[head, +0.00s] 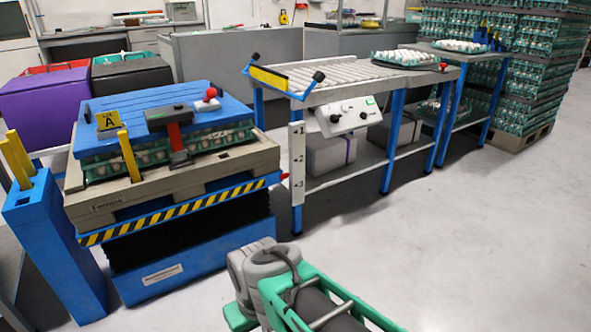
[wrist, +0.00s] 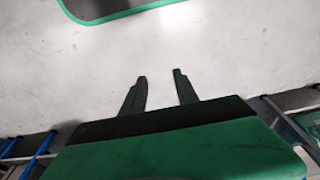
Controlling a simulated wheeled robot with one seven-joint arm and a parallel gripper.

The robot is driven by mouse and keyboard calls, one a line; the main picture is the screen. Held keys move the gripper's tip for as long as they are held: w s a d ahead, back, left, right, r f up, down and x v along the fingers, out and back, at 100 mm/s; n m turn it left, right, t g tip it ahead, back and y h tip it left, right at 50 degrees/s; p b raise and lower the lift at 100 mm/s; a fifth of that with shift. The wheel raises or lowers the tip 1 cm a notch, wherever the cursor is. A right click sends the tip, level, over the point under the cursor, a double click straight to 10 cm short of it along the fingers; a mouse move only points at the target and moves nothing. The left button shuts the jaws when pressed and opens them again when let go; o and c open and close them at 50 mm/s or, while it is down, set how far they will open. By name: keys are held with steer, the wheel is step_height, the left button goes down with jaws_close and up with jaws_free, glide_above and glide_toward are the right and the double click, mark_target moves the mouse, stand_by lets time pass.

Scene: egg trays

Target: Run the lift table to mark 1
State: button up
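The lift table (head: 170,272) stands at the left in the head view, with a blue base, black bellows and a yellow-black striped edge. It carries a wooden pallet (head: 100,205), egg trays (head: 220,140) and a blue slatted sheet (head: 150,97) on top. A red ball-topped lever (head: 208,100) and a dark handle with a red end (head: 177,140) show there. My gripper (wrist: 160,77) is open and empty in the wrist view, over bare floor. Its fingertips do not show in the head view.
A roller conveyor (head: 340,75) with a white control box (head: 347,116) stands right of the lift table. Egg trays (head: 405,58) sit at its far end. Tall egg stacks (head: 520,70) stand at the back right. A blue post (head: 60,245) is far left. The right floor is clear.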

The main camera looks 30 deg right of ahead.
steer(key=shift+c, duration=0.4)
jaws_close()
steer(key=shift+r, duration=0.1)
stand_by(1.3)
